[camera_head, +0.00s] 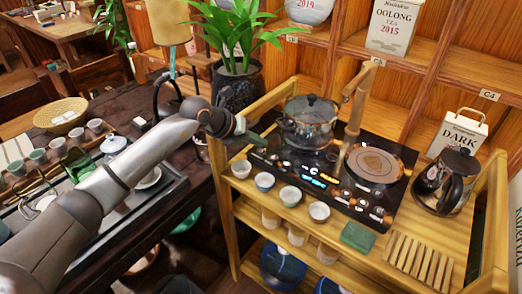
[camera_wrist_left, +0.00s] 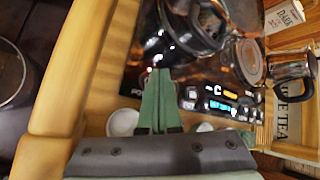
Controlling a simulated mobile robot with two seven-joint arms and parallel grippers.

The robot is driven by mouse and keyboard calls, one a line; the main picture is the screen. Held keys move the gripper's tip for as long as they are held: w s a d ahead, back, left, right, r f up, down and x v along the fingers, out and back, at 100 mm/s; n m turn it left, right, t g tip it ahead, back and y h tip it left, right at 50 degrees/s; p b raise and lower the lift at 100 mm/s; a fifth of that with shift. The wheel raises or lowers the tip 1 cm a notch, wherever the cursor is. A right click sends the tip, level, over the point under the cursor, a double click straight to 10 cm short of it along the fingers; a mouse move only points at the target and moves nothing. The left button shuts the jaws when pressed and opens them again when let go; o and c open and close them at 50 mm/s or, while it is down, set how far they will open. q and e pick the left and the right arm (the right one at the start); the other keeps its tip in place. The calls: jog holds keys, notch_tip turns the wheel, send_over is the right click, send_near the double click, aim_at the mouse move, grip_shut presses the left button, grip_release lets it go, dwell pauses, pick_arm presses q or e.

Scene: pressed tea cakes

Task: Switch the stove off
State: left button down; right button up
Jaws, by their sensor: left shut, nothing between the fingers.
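The stove is a black panel (camera_head: 345,197) on the wooden cart, with lit blue and orange displays; its control face also shows in the left wrist view (camera_wrist_left: 220,103). A glass kettle (camera_head: 307,126) stands on its left burner; its lower part shows in the left wrist view (camera_wrist_left: 203,30). My left gripper (camera_head: 260,140) is at the panel's left end, beside the kettle. Its green fingers (camera_wrist_left: 157,75) are shut and empty, with tips close to white lettering on the panel. I cannot tell whether they touch it. My right gripper is in neither view.
Several small cups (camera_head: 289,196) stand along the cart's front edge (camera_head: 240,210). A glass pot (camera_head: 447,183) and slatted wooden rack (camera_head: 420,262) are at the right. A potted plant (camera_head: 237,85) stands behind my gripper.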

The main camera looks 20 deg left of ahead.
aim_at(258, 153)
pick_arm(q)
jog(key=shift+f, duration=0.45)
jog(key=shift+f+b, duration=0.3)
jog(key=shift+b, duration=0.05)
dwell(0.5)
dwell(0.4)
jog(key=shift+r+p, duration=0.7)
jog(key=shift+r, duration=0.05)
jog(key=shift+r, duration=0.1)
notch_tip(258, 153, up, 5)
jog(key=p, duration=0.4)
